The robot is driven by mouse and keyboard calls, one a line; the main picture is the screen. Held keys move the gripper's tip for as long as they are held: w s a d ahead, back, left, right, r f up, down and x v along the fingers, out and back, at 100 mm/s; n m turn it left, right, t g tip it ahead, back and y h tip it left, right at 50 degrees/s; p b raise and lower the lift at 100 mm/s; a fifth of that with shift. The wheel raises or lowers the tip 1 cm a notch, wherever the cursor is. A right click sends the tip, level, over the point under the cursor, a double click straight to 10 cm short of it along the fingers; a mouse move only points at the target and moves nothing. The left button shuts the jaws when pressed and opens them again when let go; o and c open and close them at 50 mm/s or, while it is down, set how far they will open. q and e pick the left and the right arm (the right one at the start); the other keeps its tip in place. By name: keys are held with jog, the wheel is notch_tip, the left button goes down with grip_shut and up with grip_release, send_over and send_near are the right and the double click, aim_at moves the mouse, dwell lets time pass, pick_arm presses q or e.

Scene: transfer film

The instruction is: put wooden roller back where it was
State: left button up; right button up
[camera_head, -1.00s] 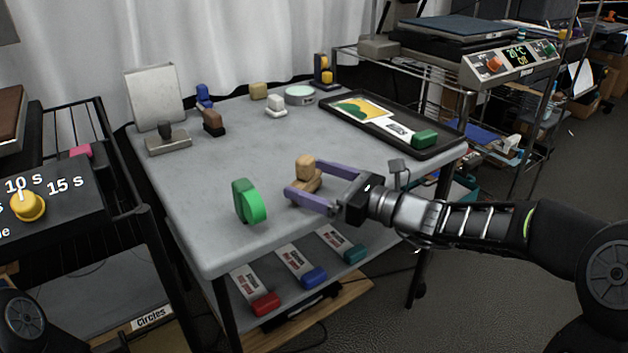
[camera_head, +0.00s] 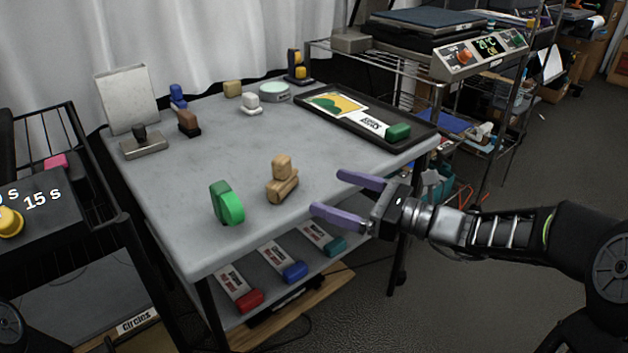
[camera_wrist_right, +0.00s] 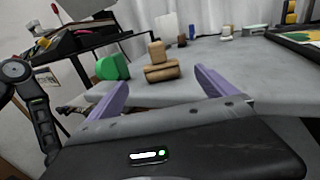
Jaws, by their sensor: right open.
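The wooden roller (camera_head: 282,190) stands on the grey table (camera_head: 190,235) near its front edge, with its block handle on top. It also shows in the right wrist view (camera_wrist_right: 161,72), ahead of the fingers and apart from them. My right gripper (camera_head: 338,195) is open and empty, just right of the roller, with its purple fingers pointing towards it. In the right wrist view the gripper (camera_wrist_right: 160,88) has its fingers spread wide. My left gripper is not in view.
A green tape-like roll (camera_head: 227,203) stands left of the roller. Several stampers and small blocks stand at the back, with a metal stand (camera_head: 127,98) at the back left. A black tray (camera_head: 418,147) with a print lies at the right. The table's middle is clear.

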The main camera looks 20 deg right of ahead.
jog(key=shift+v, duration=0.8)
